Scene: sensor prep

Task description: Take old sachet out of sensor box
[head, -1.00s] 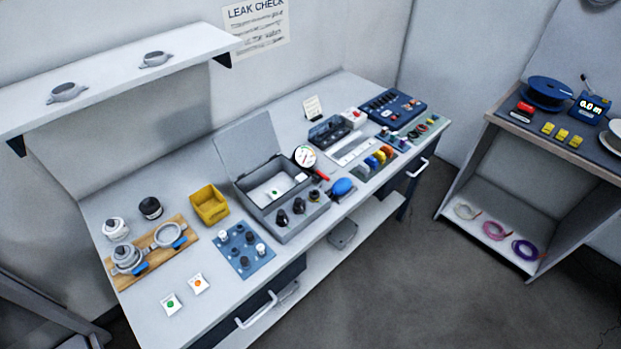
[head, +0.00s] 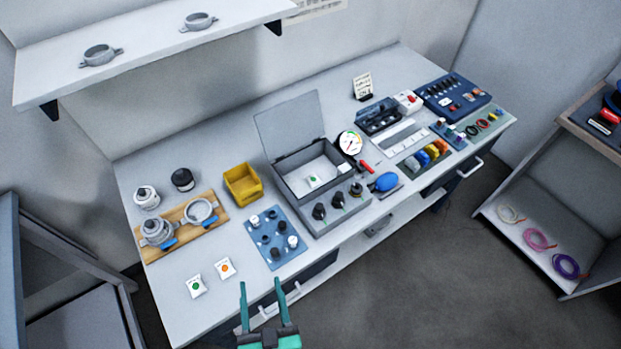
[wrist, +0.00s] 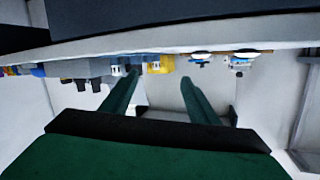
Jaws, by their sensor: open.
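The sensor box looks to be the open grey case (head: 346,212) on the bench, its lid (head: 291,122) raised at the back. A small white sachet with a green mark (head: 313,180) lies inside it on a pale floor. My gripper (head: 262,284) is at the bottom of the head view, in front of the bench edge, open and empty. It is well short of the box, to its lower left. In the wrist view my gripper (wrist: 160,78) shows two green fingers apart; the bench items appear upside down and the sachet is hidden there.
Two loose sachets, green-marked (head: 196,286) and orange-marked (head: 225,268), lie at the bench's front left. A blue mat with several fittings (head: 266,257) and a yellow bin (head: 242,184) stand left of the box. Black knobs (head: 319,211) line its front. A shelf (head: 150,45) overhangs the back left.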

